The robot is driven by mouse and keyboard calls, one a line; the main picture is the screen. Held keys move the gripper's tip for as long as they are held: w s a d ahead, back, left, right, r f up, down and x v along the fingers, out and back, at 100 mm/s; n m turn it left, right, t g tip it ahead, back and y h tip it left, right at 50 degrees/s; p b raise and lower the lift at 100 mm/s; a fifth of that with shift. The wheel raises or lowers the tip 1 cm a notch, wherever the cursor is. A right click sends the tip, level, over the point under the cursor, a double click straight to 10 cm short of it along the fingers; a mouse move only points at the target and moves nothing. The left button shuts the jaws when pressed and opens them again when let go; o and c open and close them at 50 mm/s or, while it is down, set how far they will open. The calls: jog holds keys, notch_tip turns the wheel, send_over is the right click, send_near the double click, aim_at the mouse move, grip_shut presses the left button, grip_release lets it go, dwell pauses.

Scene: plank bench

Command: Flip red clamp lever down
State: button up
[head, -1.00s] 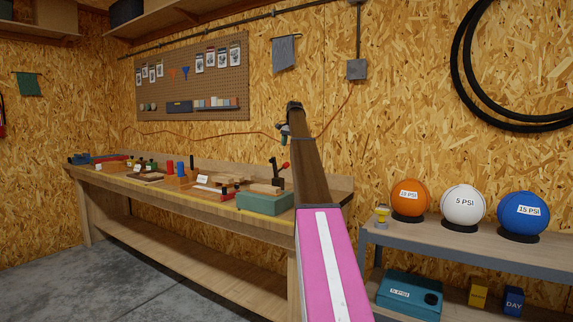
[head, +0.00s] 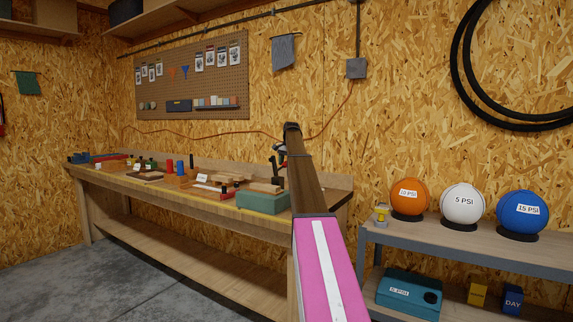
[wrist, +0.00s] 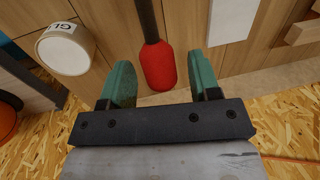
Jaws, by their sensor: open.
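The clamp (head: 275,173) stands on the bench beside the teal box, with its black lever raised. In the wrist view the lever's red grip (wrist: 158,66) hangs on a black rod between my green fingertips, with a gap on each side. My gripper (head: 280,149) is open above the clamp in the head view; its open jaws also show in the wrist view (wrist: 160,84). The red grip is hard to make out in the head view, close to my gripper and arm.
A white labelled container (wrist: 66,48) is left of my fingers in the wrist view. A shelf with an orange ball (head: 410,204) and other balls stands to the right.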

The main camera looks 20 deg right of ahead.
aim_at(276, 168)
jog(key=shift+c, duration=0.4)
grip_shut()
jog(key=shift+s+a+r+t+h, duration=0.35)
jog(key=shift+a+r+t+h, duration=0.05)
jog(key=shift+r+h, duration=0.15)
jog(key=shift+s+a+r+t+h, duration=0.35)
jog(key=shift+r+t+h, duration=0.1)
jog(key=shift+h, duration=0.1)
jog(key=s+a+r+t+h, duration=0.2)
jog(key=t+h, duration=0.1)
jog(key=shift+s+a+r+n, duration=0.1)
jog(key=shift+a+n, duration=0.2)
jog(key=shift+a, duration=0.05)
jog(key=s+a+t+h, duration=0.1)
jog(key=h, duration=0.1)
jog(key=s+a+t+h, duration=0.1)
jog(key=a+t, duration=0.1)
jog(key=shift+s+r+h, duration=0.15)
jog(key=shift+r+h, duration=0.25)
jog(key=shift+s+a+f+n+t+h, duration=0.1)
jog(key=shift+s+a+n+t+h, duration=0.1)
jog(key=shift+s+a+t+h, duration=0.3)
jog(key=shift+s+a+f+n+t+h, duration=0.1)
jog(key=shift+s+a+n+t+h, duration=0.15)
jog(key=shift+a+t+h, duration=0.4)
jog(key=shift+a, duration=0.1)
